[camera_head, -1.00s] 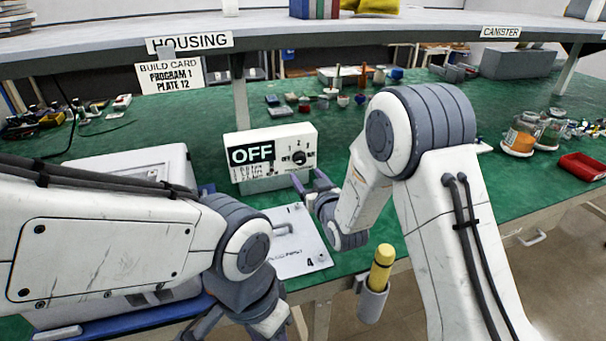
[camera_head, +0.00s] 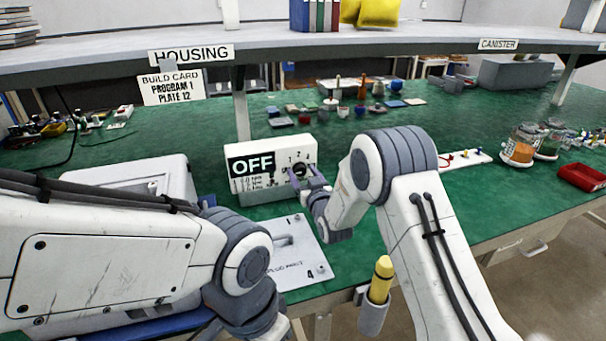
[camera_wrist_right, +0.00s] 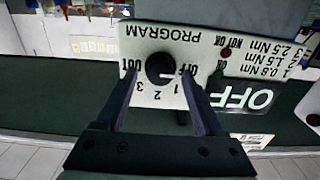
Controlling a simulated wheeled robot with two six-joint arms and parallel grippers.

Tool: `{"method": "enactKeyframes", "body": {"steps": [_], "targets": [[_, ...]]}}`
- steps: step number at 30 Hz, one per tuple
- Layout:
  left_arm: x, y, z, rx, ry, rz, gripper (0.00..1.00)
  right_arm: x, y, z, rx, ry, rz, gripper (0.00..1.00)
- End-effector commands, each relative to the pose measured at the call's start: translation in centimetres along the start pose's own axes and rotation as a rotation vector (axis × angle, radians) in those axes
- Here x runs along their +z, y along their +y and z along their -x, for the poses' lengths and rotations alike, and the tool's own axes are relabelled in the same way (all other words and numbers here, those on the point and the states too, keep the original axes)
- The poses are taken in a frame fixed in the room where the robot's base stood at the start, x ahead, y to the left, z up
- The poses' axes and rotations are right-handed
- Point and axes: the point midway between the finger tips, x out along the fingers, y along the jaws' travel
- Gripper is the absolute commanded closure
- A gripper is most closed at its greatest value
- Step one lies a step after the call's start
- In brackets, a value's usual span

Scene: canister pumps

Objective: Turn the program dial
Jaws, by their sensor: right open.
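The program dial (camera_wrist_right: 160,68) is a round black knob on a white plate marked PROGRAM, OUT, OFF, 1, 2 and 3 in the right wrist view. It is on the front of a white controller box (camera_head: 230,192) whose display reads OFF. My right gripper (camera_head: 302,170) is at the dial, open, with one finger on each side of the knob. In the right wrist view a gap shows between the fingers and the knob. Which mark the dial points to I cannot make out. My left arm's wrist shows at the bottom of the head view; its fingers are cut off.
A build card (camera_head: 172,88) reads PROGRAM 1, PLATE 12. A white plate (camera_head: 300,262) marked 4 lies in front of the box. A large white case (camera_head: 165,172) stands to its left. A yellow-handled tool (camera_head: 381,280) sits in a holder at the bench edge.

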Motion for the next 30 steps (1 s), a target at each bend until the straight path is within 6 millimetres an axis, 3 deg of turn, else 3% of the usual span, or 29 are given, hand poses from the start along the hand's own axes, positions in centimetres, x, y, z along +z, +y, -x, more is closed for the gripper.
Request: {"method": "enactKeyframes", "body": {"steps": [2, 8, 20, 30], "targets": [[0.0, 0.0, 0.0, 0.0, 0.0, 0.0, 0.5, 0.0, 0.0, 0.0, 0.0, 0.0, 0.0, 0.3], [0.0, 0.0, 0.0, 0.0, 0.0, 0.0, 0.5, 0.0, 0.0, 0.0, 0.0, 0.0, 0.0, 1.0], [0.0, -0.1, -0.7, 0.0, 0.0, 0.0, 0.5, 0.1, 0.0, 0.1, 0.0, 0.001, -0.062, 1.0], [0.2, -0.2, -2.9, 0.0, 0.0, 0.0, 0.5, 0.3, 0.2, 0.1, -0.001, 0.002, -0.31, 1.0]]}}
